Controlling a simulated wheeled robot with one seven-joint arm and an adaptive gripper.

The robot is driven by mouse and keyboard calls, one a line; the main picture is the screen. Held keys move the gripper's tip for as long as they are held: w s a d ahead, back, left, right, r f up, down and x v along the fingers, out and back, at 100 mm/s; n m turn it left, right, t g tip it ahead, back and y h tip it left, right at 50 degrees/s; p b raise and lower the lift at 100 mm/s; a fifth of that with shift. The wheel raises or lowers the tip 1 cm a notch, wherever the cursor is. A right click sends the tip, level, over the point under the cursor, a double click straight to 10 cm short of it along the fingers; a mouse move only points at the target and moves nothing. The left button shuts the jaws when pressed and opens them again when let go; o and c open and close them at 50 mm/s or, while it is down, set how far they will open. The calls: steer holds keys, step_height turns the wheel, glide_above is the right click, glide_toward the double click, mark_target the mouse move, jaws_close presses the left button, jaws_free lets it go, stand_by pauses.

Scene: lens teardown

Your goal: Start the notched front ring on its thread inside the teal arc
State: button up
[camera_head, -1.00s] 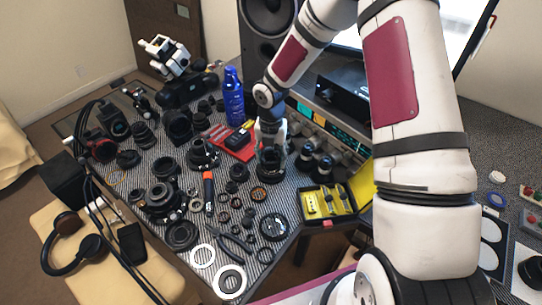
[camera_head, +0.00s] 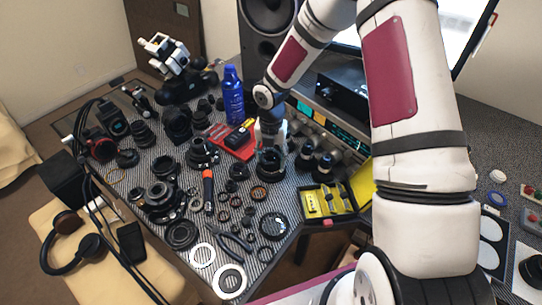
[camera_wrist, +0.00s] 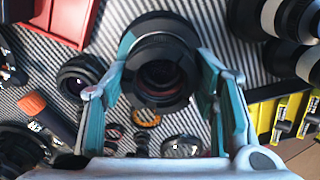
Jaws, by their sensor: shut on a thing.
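My gripper (camera_wrist: 162,82) points down over the lens barrel, its teal fingers on either side of a dark ring. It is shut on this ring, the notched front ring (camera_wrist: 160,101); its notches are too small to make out. The black lens barrel (camera_wrist: 162,24) shows just beyond the ring in the wrist view. In the head view the barrel (camera_head: 271,167) stands on the striped mat below my gripper (camera_head: 270,148). I cannot tell whether the ring touches the thread. The teal arc cannot be told apart from the teal fingers.
A red tray (camera_head: 240,152) and a blue bottle (camera_head: 233,97) stand behind left. A yellow-lined case (camera_head: 312,205) lies to the right. Small lenses (camera_head: 307,150) stand close on the right. Loose rings and a screwdriver (camera_head: 208,188) lie on the left and in front.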

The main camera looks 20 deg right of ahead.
steer(key=o, duration=1.1)
steer(key=s+d+r+m+h, duration=0.1)
steer(key=s+r+m, duration=0.2)
steer(key=r, duration=0.8)
steer(key=s+d+r+m+h, duration=0.1)
steer(key=s+r+m, duration=0.25)
steer(key=r, duration=0.65)
steer(key=s+r+m+t, duration=0.1)
steer(key=s+r+m, duration=0.3)
steer(key=s+m, duration=0.3)
steer(key=s+a+r+m+t+y, duration=0.1)
steer(key=s+r+m, duration=0.3)
steer(key=s+m, duration=0.4)
steer(key=s+r+m+t+y, duration=0.1)
steer(key=s+r+m+t, duration=0.1)
steer(key=s+r+m, duration=0.3)
steer(key=shift+s+a+m, duration=0.2)
steer(key=shift+s+m, duration=0.45)
steer(key=shift+m, duration=0.3)
steer(key=shift+s+a+m, duration=0.2)
steer(key=shift+s+m, duration=0.4)
steer(key=shift+m, duration=0.3)
